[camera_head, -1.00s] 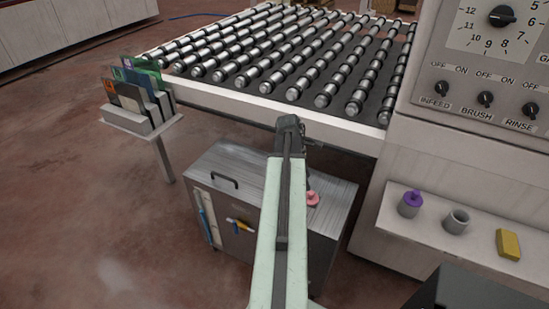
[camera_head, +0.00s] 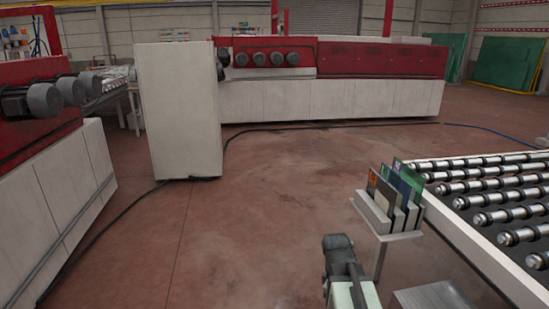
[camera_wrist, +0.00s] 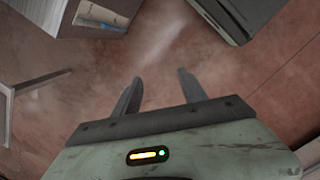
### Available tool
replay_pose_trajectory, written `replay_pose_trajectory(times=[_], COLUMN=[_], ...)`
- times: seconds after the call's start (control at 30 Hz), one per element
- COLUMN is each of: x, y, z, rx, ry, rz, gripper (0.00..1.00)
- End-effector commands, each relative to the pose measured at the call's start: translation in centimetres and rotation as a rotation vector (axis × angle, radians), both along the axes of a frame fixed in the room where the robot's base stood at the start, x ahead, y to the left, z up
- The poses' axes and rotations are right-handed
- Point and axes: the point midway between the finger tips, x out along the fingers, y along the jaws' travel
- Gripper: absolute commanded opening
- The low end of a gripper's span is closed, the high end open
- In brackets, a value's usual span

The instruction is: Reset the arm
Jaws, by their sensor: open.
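My arm shows at the bottom of the head view, a pale green link with a dark end, low and right of centre. The fingers are not visible there. In the wrist view, my gripper (camera_wrist: 158,95) has two dark fingers standing apart with nothing between them. Beyond them is the bare reddish floor (camera_wrist: 165,55).
A roller conveyor (camera_head: 500,200) fills the right side. A stand with several coloured cards (camera_head: 385,205) is beside it. A metal cabinet top (camera_head: 432,298) shows below. Red-and-white machines (camera_head: 330,95) and a white cabinet (camera_head: 180,110) stand behind and left. The middle floor is clear.

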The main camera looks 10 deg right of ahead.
Motion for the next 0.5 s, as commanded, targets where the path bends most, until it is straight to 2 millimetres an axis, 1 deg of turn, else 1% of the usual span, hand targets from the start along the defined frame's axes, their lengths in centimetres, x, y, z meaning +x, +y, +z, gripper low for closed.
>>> replay_pose_trajectory(times=[0.03,0.1,0.13,0.2,0.3,0.4,0.5], x=[-0.2,-0.5,-0.7,-1.1,-1.5,-1.5,-1.5], y=[3.2,6.8,7.8,8.8,9.3,9.6,9.6], z=[0.9,1.2,1.3,1.0,0.9,0.9,0.9], rx=[0.017,0.047,0.061,0.085,0.111,0.121,0.120], ry=[-0.013,-0.033,-0.038,-0.050,-0.061,-0.067,-0.073], rz=[-0.042,-0.160,-0.222,-0.384,-0.605,-0.778,-0.880], gripper=[0.50,0.50,0.50,0.50,0.50,0.50,0.50])
